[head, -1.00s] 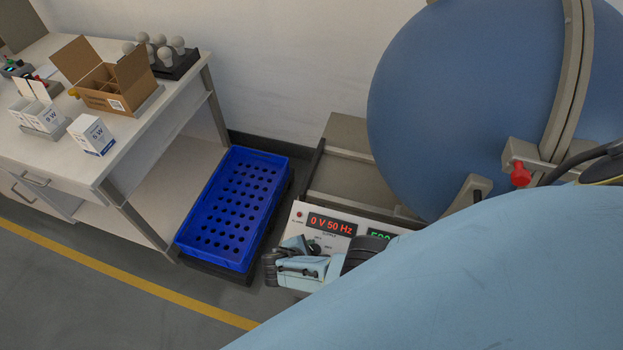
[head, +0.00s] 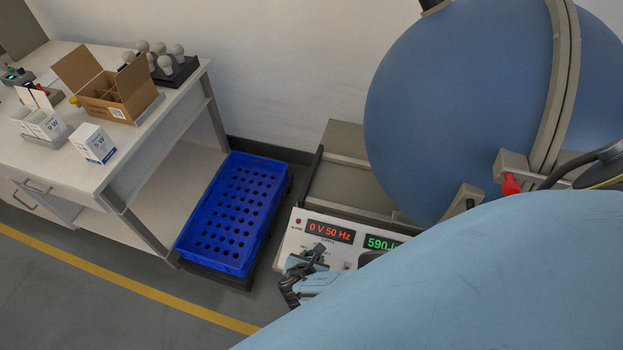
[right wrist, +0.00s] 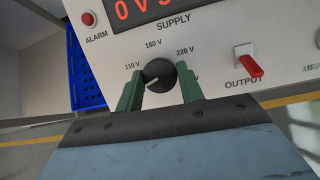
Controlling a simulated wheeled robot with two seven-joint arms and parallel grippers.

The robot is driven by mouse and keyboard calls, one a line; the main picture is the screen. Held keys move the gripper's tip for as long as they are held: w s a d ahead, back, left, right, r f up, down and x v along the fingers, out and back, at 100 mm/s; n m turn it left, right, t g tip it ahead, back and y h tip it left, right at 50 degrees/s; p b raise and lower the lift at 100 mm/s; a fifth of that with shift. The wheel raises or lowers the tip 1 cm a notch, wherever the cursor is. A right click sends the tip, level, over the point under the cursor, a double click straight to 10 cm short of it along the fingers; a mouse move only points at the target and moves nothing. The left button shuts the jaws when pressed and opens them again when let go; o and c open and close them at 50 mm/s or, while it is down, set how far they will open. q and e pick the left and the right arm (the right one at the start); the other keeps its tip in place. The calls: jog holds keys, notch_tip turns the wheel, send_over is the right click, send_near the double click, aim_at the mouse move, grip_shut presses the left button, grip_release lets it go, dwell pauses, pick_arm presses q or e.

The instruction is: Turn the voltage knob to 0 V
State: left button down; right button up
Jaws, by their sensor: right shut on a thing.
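The black voltage knob (right wrist: 159,74) is on the white supply panel (right wrist: 213,37), with 110 V, 180 V and 220 V marks around it. Its white pointer line points to the lower left. The red display (head: 330,231) reads 0 V 50 Hz. My right gripper (right wrist: 159,88) has its green fingers on either side of the knob, shut on it. The fingers hide other marks near the knob. In the head view my arm covers much of the panel. My left gripper is in neither view.
A red output switch (right wrist: 249,64) is right of the knob, and an alarm lamp (right wrist: 88,18) is upper left. A blue crate (head: 228,215) stands left of the panel. A large blue sphere (head: 450,110) is behind. The workbench (head: 150,128) is far left.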

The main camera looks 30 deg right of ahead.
jog(key=shift+n+y, duration=0.3)
jog(key=shift+n, duration=0.9)
jog(key=shift+t+p, duration=0.3)
jog(key=o, duration=1)
jog(key=shift+p+v, duration=1.65)
jog(key=shift+v, duration=5.05)
